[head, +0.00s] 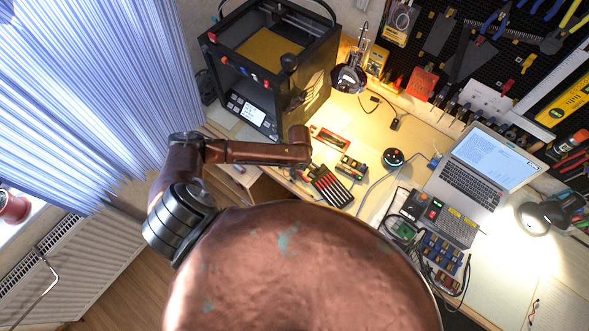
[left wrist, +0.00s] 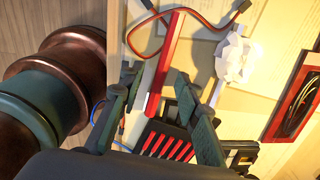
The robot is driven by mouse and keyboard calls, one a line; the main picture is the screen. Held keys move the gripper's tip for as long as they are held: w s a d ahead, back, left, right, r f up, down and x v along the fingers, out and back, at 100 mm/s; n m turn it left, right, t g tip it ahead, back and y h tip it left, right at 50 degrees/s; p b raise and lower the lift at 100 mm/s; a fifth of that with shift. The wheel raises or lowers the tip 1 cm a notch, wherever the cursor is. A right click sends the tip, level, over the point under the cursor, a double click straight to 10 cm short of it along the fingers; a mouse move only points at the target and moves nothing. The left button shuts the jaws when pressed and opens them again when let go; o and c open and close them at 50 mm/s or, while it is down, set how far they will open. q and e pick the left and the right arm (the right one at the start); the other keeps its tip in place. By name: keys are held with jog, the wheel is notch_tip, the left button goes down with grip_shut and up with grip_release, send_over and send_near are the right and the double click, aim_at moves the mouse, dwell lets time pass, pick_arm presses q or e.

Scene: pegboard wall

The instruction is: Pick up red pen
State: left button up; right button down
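The red pen (left wrist: 165,65) is a long, thin red bar with a pale strip along one side in the left wrist view. It points up the picture, slightly tilted. My left gripper (left wrist: 158,88) is open, with one dark finger on each side of the pen's lower part. A gap shows between the left finger and the pen; the right finger is close to it, and I cannot tell if it touches. In the head view my left gripper (head: 298,173) is small and mostly hidden under its wrist, and I cannot make out the pen. My right gripper is in neither view.
A black case with red strips (head: 332,187) lies beside the gripper. A red-framed box (head: 330,139), a 3D printer (head: 270,60) and a laptop (head: 470,185) are on the bench. A red and black cable (left wrist: 205,25) and crumpled white paper (left wrist: 233,58) lie near the pen.

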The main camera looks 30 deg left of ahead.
pick_arm(q)
jog(key=shift+c, duration=0.6)
grip_shut()
jog(key=shift+r, duration=0.1)
